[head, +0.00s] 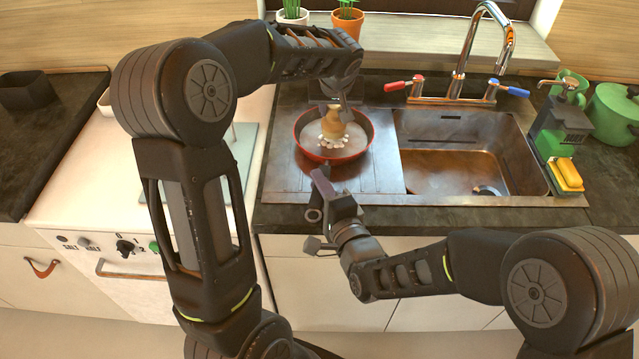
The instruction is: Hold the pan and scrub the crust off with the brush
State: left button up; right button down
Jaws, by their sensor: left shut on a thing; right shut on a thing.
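A red pan (361,143) with a pale inside sits on the drainboard left of the sink basin. A tan wooden brush (333,127) stands roughly upright in the pan, its head down at the pan floor. My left gripper (345,108) comes from above and is shut on the brush. White tufts or bits show around the foot of the brush; I cannot tell bristles from crust. My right gripper (321,194) is shut on the pan's handle at the counter's front edge; the handle is mostly hidden by it.
The sink basin (450,165) is right of the pan, with a tap (461,60) behind it. A green caddy with a yellow sponge (567,174) and a green pot (612,112) stand at the right. A stove (85,200) is at the left. Potted plants stand on the back ledge.

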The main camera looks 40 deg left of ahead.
aim_at(334, 120)
pick_arm(q)
jog(key=shift+f, duration=0.1)
jog(key=shift+f, duration=0.8)
jog(key=shift+f, duration=0.85)
dwell(1.6)
jog(key=shift+c, duration=0.5)
jog(key=shift+w+r, duration=0.15)
jog(key=shift+w, duration=0.65)
jog(key=shift+w+a, duration=0.25)
jog(key=shift+w, duration=0.7)
jog(key=shift+s, duration=0.15)
